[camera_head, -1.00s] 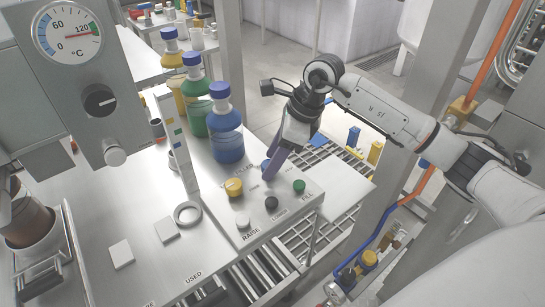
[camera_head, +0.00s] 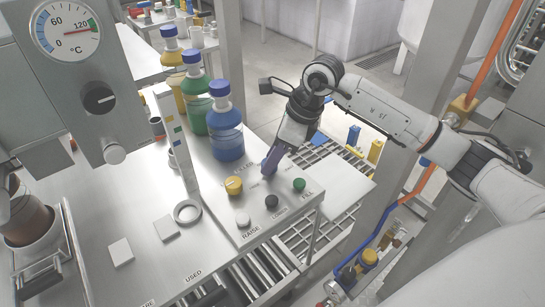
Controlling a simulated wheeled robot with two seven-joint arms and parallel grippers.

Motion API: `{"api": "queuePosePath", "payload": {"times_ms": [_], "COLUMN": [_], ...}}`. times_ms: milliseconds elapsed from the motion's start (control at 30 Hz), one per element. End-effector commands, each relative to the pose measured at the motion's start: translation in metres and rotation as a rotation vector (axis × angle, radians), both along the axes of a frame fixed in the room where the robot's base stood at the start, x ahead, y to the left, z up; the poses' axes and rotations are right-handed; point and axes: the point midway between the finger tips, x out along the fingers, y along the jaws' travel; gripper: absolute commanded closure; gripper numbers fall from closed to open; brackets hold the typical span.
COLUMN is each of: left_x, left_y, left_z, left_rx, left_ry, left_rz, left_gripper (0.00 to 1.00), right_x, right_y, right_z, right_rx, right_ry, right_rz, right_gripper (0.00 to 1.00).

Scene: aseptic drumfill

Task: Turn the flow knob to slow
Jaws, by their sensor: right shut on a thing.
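The flow knob sits on the sloped control panel (camera_head: 245,216), under my right gripper. The fingers hide most of it, so its pointer cannot be read. My right gripper (camera_head: 269,164) reaches down from the right with its blue-purple fingers at the panel's back right, shut on the knob. Small labels beside the fingers are too small to read. My left gripper is not in view.
A yellow knob (camera_head: 233,185), white button (camera_head: 243,219), black button (camera_head: 271,201) and green button (camera_head: 299,185) surround the fingers. A blue-capped bottle (camera_head: 226,130) stands just behind. A grey ring (camera_head: 187,211) lies on the left bench.

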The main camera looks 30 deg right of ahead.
Motion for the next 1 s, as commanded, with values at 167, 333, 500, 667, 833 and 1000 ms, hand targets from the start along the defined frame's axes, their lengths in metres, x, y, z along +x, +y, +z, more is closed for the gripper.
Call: {"api": "queuePosePath", "payload": {"times_ms": [167, 333, 500, 667, 833, 1000], "left_x": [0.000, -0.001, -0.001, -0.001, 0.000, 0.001], "left_y": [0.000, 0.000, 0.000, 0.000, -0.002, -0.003], "left_z": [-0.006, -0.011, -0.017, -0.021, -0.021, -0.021], "left_rx": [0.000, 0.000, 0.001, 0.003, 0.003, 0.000], "left_ry": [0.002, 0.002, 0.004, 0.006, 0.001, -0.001], "left_rz": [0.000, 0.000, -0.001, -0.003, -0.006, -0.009], "left_gripper": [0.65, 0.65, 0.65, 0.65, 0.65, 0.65], "right_x": [-0.001, -0.001, -0.001, -0.002, -0.002, -0.002], "right_y": [0.001, 0.002, 0.003, 0.004, 0.004, 0.004], "right_z": [0.000, -0.001, -0.001, 0.000, 0.000, 0.000], "right_rx": [-0.001, -0.002, -0.001, -0.001, -0.001, -0.002], "right_ry": [-0.002, -0.003, -0.004, -0.003, -0.002, -0.001], "right_rz": [-0.133, -0.279, -0.415, -0.523, -0.605, -0.651], "right_gripper": [0.92, 0.92, 0.92, 0.92, 0.92, 0.92]}}
